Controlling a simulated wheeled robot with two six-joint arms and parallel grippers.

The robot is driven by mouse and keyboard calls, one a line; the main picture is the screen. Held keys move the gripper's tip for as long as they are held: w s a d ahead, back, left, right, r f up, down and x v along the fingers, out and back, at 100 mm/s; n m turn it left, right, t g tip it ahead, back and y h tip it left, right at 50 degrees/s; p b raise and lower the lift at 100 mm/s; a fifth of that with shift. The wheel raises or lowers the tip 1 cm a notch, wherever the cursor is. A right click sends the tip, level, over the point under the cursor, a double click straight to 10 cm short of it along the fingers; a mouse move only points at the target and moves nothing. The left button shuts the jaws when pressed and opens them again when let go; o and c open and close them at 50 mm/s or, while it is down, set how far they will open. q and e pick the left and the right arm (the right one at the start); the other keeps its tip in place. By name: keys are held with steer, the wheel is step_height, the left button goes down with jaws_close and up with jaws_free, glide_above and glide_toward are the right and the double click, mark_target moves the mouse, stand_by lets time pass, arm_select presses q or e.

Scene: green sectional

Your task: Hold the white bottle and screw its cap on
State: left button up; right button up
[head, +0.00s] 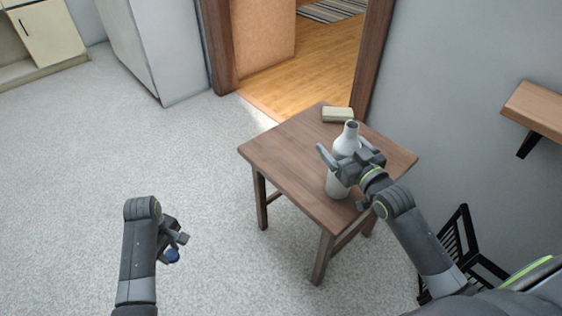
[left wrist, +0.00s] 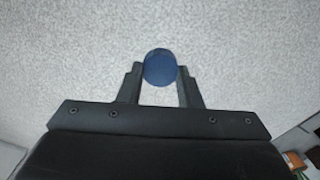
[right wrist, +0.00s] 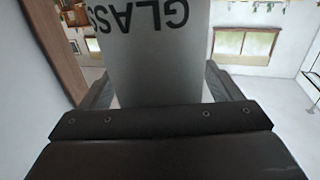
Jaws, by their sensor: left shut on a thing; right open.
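The white bottle (head: 347,140) stands upright on the small wooden table (head: 290,165), with its dark open mouth showing and no cap on it. My right gripper (head: 345,157) is open, its fingers on either side of the bottle's body. In the right wrist view the bottle (right wrist: 155,65), with dark lettering, stands between the spread fingers (right wrist: 158,88). My left gripper (head: 178,248) is shut on the blue cap (left wrist: 160,68) and holds it over the floor, left of the table. In the head view the cap (head: 172,256) is partly hidden by the gripper.
A black chair or rack (head: 462,240) stands right of the table. A wooden wall shelf (head: 540,108) is at the right. The floor between my left gripper and the table is clear.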

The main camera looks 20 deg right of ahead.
steer(key=c, duration=1.6)
steer(key=shift+r, duration=0.1)
steer(key=shift+c, duration=0.3)
